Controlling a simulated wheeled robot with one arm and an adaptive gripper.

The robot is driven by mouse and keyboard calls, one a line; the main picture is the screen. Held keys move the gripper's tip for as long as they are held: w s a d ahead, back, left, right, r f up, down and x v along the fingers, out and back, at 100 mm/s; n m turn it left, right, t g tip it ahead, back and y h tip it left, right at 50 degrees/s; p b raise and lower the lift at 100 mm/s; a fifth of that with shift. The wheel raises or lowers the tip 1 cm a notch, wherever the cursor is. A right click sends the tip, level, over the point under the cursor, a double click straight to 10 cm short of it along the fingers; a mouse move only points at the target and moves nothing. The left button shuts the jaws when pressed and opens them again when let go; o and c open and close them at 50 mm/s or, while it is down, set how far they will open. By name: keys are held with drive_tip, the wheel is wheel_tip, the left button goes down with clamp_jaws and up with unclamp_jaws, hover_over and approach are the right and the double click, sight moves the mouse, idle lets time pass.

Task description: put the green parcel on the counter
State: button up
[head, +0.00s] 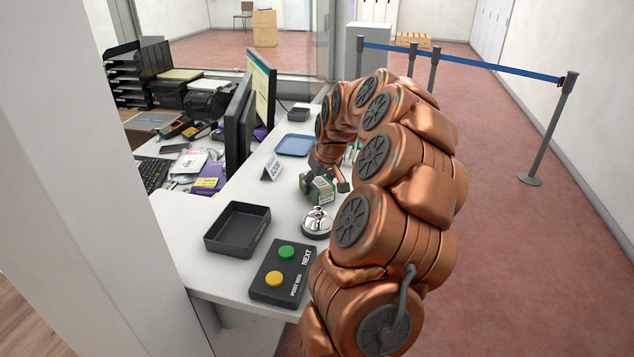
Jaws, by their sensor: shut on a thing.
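The green parcel (318,189) is a small green box with a pale label. It shows in the head view over the white counter (233,267), just behind the silver bell. My gripper (322,180) is shut on the parcel, with dark fingers at its sides. My copper-coloured arm covers the right part of the counter and part of the gripper. I cannot tell whether the parcel's underside touches the counter.
Near the parcel are a silver bell (317,222), a small sign (271,168), a black tray (237,229) and a button box (283,271). A blue tray (294,145) lies farther back. Monitors (240,118) line the left. A belt barrier (460,66) stands right.

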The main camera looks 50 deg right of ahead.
drive_tip(key=shift+f, duration=0.15)
drive_tip(key=o, duration=1.3)
drive_tip(key=shift+r, duration=0.3)
drive_tip(key=b+v, duration=0.3)
drive_tip(key=v, duration=0.8)
drive_tip(key=shift+s+r, duration=0.2)
drive_tip(key=shift+r, duration=0.15)
